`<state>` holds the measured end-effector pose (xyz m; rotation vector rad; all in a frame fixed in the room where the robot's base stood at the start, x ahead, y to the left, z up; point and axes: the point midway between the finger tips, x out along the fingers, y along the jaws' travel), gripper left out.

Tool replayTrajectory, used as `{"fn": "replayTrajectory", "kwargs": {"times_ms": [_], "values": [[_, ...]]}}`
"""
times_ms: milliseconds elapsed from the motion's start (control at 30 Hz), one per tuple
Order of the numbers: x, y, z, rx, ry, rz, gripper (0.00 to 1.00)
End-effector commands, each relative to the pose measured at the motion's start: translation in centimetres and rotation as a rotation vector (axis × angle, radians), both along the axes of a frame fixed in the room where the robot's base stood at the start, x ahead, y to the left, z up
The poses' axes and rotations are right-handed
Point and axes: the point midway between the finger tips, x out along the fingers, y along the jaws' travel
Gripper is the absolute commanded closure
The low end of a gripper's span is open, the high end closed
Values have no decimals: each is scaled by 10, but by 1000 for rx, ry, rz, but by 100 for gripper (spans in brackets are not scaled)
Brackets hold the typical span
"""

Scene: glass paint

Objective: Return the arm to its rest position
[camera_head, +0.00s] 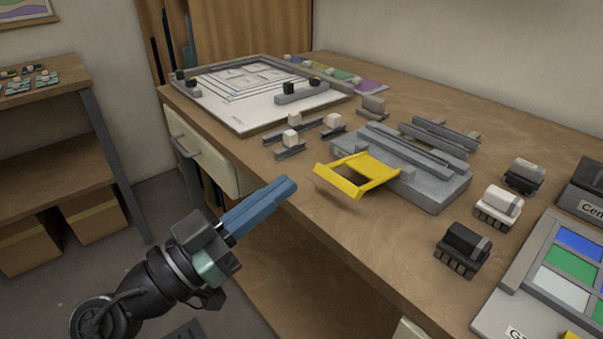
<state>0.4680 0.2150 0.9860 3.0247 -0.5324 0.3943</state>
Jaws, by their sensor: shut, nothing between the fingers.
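My gripper (289,184) has long blue fingers that lie together with nothing between them. It is in the lower middle of the head view, pointing up and to the right. The fingertips show against the front edge of the wooden table (300,212), below and to the left of a yellow frame (356,186). I cannot tell how far the tips are from the table. My dark arm reaches up from the lower left of the view.
A grey fixture (440,186) stands behind the yellow frame. Small white blocks on grey rails (290,148) lie left of it. A white board (240,115) is at the back left. Black and white blocks (462,245) and a colour panel (550,290) are at the right.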

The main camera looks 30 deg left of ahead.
Motion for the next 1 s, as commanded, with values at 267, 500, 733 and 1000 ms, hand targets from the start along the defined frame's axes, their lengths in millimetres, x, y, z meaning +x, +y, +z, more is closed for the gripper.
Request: {"fn": "replayTrajectory", "kwargs": {"times_ms": [267,500,733,1000], "values": [[-3,0,0,2,2,0,100],[45,-43,28,55,74,49,100],[78,-113,111,88,-12,198,100],[27,-189,236,-4,-345,313,100]]}}
